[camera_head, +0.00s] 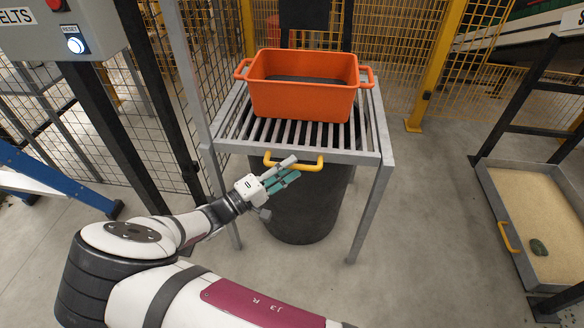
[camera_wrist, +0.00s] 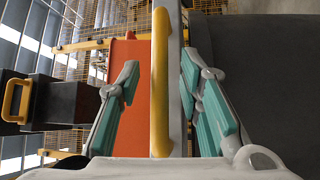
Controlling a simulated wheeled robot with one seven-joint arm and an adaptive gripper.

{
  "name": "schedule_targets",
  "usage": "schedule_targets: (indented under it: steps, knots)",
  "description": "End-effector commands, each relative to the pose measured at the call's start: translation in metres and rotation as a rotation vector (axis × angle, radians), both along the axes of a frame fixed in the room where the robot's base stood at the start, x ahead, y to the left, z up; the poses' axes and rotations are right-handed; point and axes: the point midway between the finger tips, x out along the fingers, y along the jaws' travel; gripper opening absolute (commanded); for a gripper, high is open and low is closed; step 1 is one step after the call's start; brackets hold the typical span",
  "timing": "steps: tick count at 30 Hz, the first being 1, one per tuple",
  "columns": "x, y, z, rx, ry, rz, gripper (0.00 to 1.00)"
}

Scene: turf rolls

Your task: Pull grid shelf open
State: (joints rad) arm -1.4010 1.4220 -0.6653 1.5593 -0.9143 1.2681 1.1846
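The grid shelf (camera_head: 362,158) is a grey metal frame with parallel bars, standing on legs. A yellow handle (camera_head: 314,166) is fixed to its front edge, and an orange crate (camera_head: 300,101) sits on the bars. My gripper (camera_head: 294,168) is in front of the shelf at the handle, partly covering it. In the wrist view the handle (camera_wrist: 161,85) runs lengthwise between the two teal-padded fingers of my gripper (camera_wrist: 160,66). The fingers are open, with a visible gap on each side of the handle. The crate (camera_wrist: 128,50) shows behind the left finger.
A dark round drum (camera_head: 300,215) stands under the shelf. A sand-filled tray (camera_head: 545,215) with a yellow handle and a dark stone is at the right. A grey control box (camera_head: 70,45) and yellow mesh fencing border the area. The floor in front of the shelf is clear.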

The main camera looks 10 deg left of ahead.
Motion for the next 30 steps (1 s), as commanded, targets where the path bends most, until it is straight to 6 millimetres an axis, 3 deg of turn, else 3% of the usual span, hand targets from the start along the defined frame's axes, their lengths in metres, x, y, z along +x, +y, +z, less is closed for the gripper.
schedule_targets:
  steps: [14,19,30]
  knots:
    - [0.0104,-0.0115,0.0022,0.001,-0.001,0.000,0.33]
    - [0.0102,-0.0113,0.0022,0.001,0.000,0.000,0.00]
    - [0.0053,-0.0109,0.0026,-0.001,0.001,0.001,0.00]
